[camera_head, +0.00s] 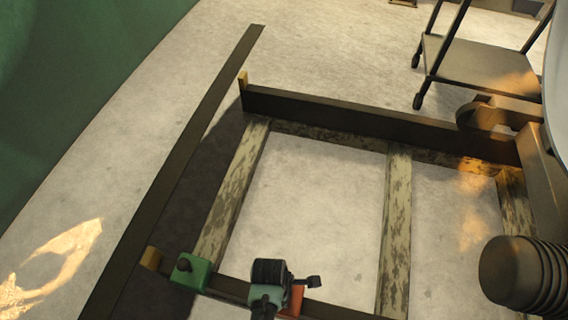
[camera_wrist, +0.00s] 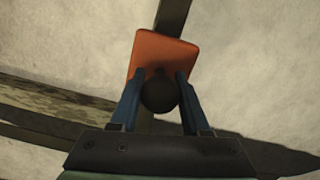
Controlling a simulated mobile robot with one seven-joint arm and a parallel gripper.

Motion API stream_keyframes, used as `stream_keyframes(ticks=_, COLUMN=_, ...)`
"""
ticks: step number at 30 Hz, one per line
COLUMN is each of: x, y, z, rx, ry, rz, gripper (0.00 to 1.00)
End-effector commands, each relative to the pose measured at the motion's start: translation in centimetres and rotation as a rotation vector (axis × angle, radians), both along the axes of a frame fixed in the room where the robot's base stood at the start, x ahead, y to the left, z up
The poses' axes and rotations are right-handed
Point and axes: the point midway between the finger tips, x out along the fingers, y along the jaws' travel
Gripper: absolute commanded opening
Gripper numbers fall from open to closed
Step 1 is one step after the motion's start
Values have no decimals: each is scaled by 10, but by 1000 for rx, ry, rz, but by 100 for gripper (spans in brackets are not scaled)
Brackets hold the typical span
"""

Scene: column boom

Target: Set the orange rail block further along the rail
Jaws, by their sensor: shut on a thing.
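The orange rail block (camera_head: 294,299) sits on the dark near rail (camera_head: 335,308) in the head view, partly hidden behind my gripper (camera_head: 290,281). In the wrist view the orange block (camera_wrist: 163,48) straddles the rail (camera_wrist: 174,14). My gripper (camera_wrist: 158,92) has its two blue fingers shut on the dark round knob (camera_wrist: 158,97) of the orange block. A green block (camera_head: 189,272) with a dark knob sits on the same rail, to the left of the orange block with a gap between.
A wooden end stop (camera_head: 150,258) stands left of the green block. A parallel dark rail (camera_head: 330,117) lies at the back, with pale worn crosspieces (camera_head: 396,215) between. A wheeled cart (camera_head: 478,66) stands at the top right. A green wall (camera_head: 75,75) is at the left.

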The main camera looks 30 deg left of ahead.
Motion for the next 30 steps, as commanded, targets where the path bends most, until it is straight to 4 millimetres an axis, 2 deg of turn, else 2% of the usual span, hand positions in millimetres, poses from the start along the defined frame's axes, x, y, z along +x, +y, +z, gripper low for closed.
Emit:
stream_keyframes(ticks=16, x=2, y=1, z=-13, rx=0, ry=-3, rz=0, gripper=0)
stream_keyframes(ticks=28, x=2, y=1, z=-14, rx=1, ry=-4, rz=0, gripper=0)
stream_keyframes(ticks=29, x=2, y=1, z=-14, rx=1, ry=-4, rz=0, gripper=52)
stream_keyframes(ticks=30, x=2, y=1, z=-14, rx=1, ry=-4, rz=0, gripper=59)
